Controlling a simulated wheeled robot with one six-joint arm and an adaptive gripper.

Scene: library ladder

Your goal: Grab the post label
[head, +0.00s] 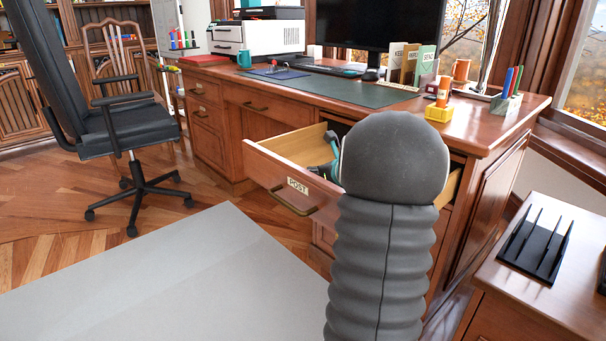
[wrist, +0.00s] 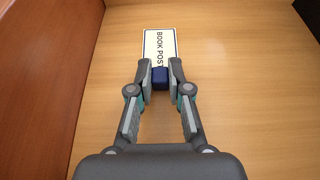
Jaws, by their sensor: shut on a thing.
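The post label (wrist: 159,46) is a white card with a dark blue border and the words BOOK POST. It lies over the drawer's wooden floor in the wrist view, with a dark blue block (wrist: 160,78) at its near end. My gripper (wrist: 160,80) is shut on that block, one fingertip on each side. I cannot tell whether the label touches the drawer floor. In the head view my gripper (head: 334,150) shows partly inside the open drawer (head: 290,148), and my arm hides the rest. The label is not visible there.
The drawer front carries a POST plate (head: 298,186) and a handle. The drawer's side wall (wrist: 50,70) is close on the left in the wrist view. The desk top (head: 330,93) holds a monitor, printer and cups above. A side table (head: 545,270) stands at right.

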